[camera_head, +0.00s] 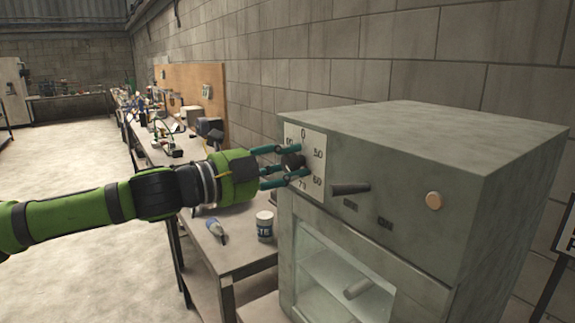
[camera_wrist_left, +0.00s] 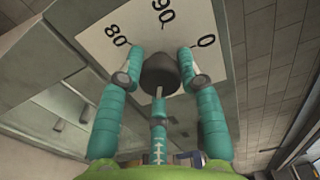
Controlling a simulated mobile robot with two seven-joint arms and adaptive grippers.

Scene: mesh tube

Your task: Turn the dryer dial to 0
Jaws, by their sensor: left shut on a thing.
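The dryer (camera_head: 445,145) is a large grey box at the right of the head view. Its white dial plate (camera_head: 318,142) carries printed numbers, with 0 at the top. The dark round dial (camera_head: 293,161) is partly covered by my fingers; it also shows in the left wrist view (camera_wrist_left: 160,73), with 80, 90 and 0 on the plate around it. My left gripper (camera_head: 288,164) has teal fingers closed around the dial, also seen in the left wrist view (camera_wrist_left: 160,82). I cannot tell which number the dial points to. My right gripper is not in view.
A small table (camera_head: 238,256) beside the dryer holds a white jar (camera_head: 264,226) and a small bottle (camera_head: 216,230). Open floor lies left.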

